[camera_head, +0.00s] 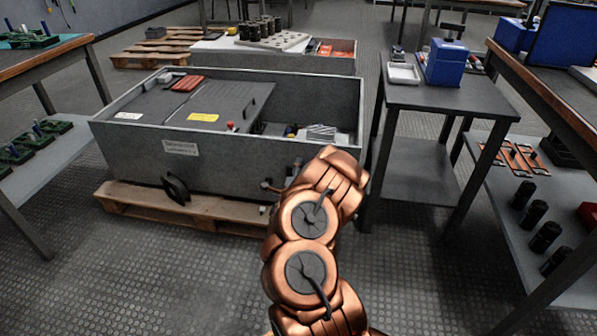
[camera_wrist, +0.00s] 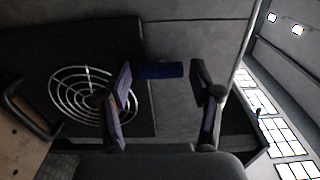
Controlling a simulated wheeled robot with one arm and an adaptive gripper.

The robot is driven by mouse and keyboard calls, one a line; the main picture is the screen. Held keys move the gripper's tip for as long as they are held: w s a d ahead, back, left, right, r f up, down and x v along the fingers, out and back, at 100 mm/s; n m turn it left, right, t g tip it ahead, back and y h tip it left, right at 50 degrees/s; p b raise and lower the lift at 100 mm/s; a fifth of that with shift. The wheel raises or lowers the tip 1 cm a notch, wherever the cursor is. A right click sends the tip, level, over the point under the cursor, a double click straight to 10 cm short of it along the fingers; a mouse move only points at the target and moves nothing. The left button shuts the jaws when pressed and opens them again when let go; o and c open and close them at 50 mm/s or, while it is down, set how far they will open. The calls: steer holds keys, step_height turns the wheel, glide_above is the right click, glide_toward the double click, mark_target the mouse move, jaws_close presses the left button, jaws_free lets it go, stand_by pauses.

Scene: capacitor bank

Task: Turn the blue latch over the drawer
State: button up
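The blue latch (camera_wrist: 162,71) shows in the wrist view as a short dark-blue bar on a dark grey face, lying crosswise in the picture. My gripper (camera_wrist: 161,76) is open, with one finger on each side of the latch. A small gap shows between each fingertip and the latch; I cannot tell how far the fingers are from the face. A dark panel with a round wire grille (camera_wrist: 72,92) is left of the latch; whether it is the drawer is unclear. In the head view my arm hides the gripper and latch.
A black handle (camera_wrist: 30,108) is left of the grille. In the head view a large grey cabinet (camera_head: 228,165) lies on a wooden pallet (camera_head: 140,208). A small table (camera_head: 455,98) with a blue device (camera_head: 445,62) stands to its right. The floor in front is free.

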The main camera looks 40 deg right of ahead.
steer(key=shift+o, duration=0.5)
steer(key=shift+s, duration=0.1)
steer(key=v, duration=0.7)
steer(key=shift+a, duration=0.2)
steer(key=shift+r, duration=0.1)
steer(key=shift+r, duration=0.1)
stand_by(0.3)
